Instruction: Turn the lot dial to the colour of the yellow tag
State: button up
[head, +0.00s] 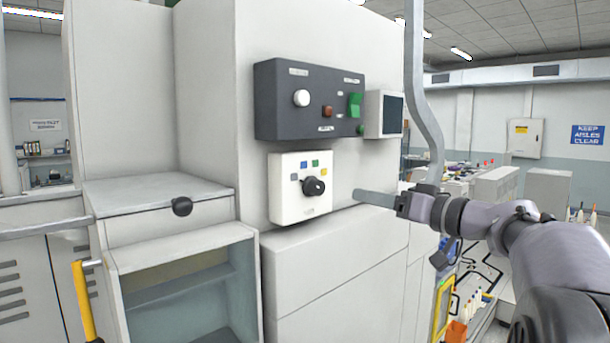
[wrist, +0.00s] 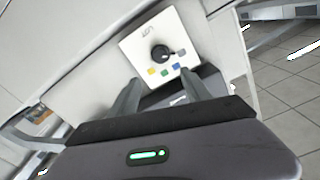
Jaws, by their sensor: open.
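The lot dial is a round black knob (head: 313,186) on a white plate (head: 285,207) on the cabinet front. Colour patches arc above it: grey-blue at left, then blue, green and yellow (head: 323,171) at upper right. In the wrist view the knob (wrist: 160,53) and its patches appear upside down, ahead of my fingers. A small pale mark shows on the knob, but I cannot tell surely which patch it faces. My gripper (head: 358,195) is open and empty, right of the dial and apart from it; its fingers also show in the wrist view (wrist: 157,83). I cannot make out a yellow tag.
A dark control panel (head: 280,100) with a white knob and green switch is above the dial plate. A small screen box (head: 384,114) juts out beside it. A bent grey pipe (head: 424,110) stands near my arm. A drawer with a black knob (head: 182,206) is at left.

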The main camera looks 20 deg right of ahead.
aim_at(321, 188)
jog(key=p+x, duration=0.1)
jog(key=x, duration=0.3)
jog(key=p+x, duration=0.2)
jog(key=x, duration=0.3)
jog(key=p+x, duration=0.2)
jog(key=x, duration=0.3)
jog(key=shift+w+a, duration=0.1)
jog(key=shift+a, duration=0.25)
jog(key=shift+w+f+p, duration=0.15)
jog(key=shift+w+p, duration=0.15)
jog(key=shift+w, duration=0.35)
jog(key=shift+s, duration=0.15)
jog(key=c, duration=0.4)
grip_shut()
